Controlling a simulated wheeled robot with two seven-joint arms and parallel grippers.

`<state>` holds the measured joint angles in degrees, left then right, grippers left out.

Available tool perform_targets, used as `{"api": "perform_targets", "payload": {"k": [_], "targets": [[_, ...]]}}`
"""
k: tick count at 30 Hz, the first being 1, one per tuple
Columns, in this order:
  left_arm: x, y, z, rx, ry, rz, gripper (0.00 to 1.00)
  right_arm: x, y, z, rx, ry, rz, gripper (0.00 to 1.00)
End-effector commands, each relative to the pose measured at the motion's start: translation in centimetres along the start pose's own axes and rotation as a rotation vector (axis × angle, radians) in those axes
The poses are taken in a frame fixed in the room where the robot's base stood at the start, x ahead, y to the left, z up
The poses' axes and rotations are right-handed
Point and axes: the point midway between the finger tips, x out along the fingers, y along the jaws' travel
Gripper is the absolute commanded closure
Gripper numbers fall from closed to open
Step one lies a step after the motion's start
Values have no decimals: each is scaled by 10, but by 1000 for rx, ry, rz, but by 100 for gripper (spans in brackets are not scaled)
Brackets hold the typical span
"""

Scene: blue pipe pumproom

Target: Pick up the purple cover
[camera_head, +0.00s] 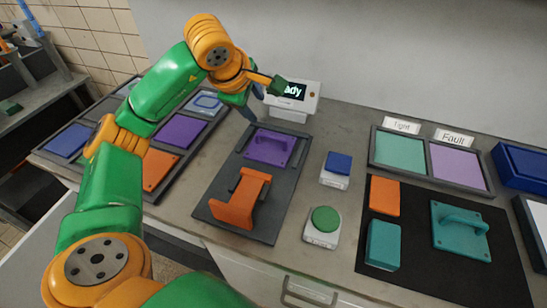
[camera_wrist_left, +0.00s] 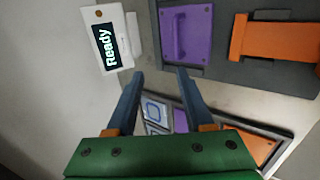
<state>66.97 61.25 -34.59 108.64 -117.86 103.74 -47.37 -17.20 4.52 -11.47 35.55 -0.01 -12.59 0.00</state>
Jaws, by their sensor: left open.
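The purple cover (camera_head: 270,148) is a flat plate with a raised handle. It lies at the far end of a dark grey fixture board (camera_head: 217,190), behind an orange bracket-like part (camera_head: 240,198). In the left wrist view the purple cover (camera_wrist_left: 200,30) is at the upper middle, beyond the fingertips. My left gripper (camera_head: 264,101) is open and empty, above and behind the cover near the display. In the wrist view my left gripper (camera_wrist_left: 160,75) shows both fingers apart with nothing between them. My right gripper is not in view.
A small "Ready" display (camera_head: 293,100) stands behind the board, close to my left gripper. A tray (camera_head: 95,113) of coloured panels, one purple, lies left. Blue (camera_head: 338,163) and green (camera_head: 325,219) buttons stand right. A black mat (camera_head: 413,277) holds teal and orange parts.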

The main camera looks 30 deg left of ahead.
Motion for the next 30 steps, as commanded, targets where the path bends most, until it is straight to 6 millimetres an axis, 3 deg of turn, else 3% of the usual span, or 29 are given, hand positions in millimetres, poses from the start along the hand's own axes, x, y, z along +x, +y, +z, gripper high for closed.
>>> {"api": "perform_targets", "payload": {"k": [1, 7, 11, 21, 28, 30], "targets": [[25, -16, 0, 0, -1, 0, 48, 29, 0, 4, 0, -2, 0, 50], [54, -36, 1, 0, -1, 0, 48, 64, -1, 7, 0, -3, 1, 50], [63, -35, 2, 0, -2, -4, 48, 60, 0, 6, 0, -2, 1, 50], [118, -38, 13, 1, -2, -3, 48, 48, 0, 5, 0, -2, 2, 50], [121, -38, 13, 1, -2, 0, 48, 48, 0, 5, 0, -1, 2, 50], [121, -38, 13, 1, -2, 0, 67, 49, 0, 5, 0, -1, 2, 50]]}}
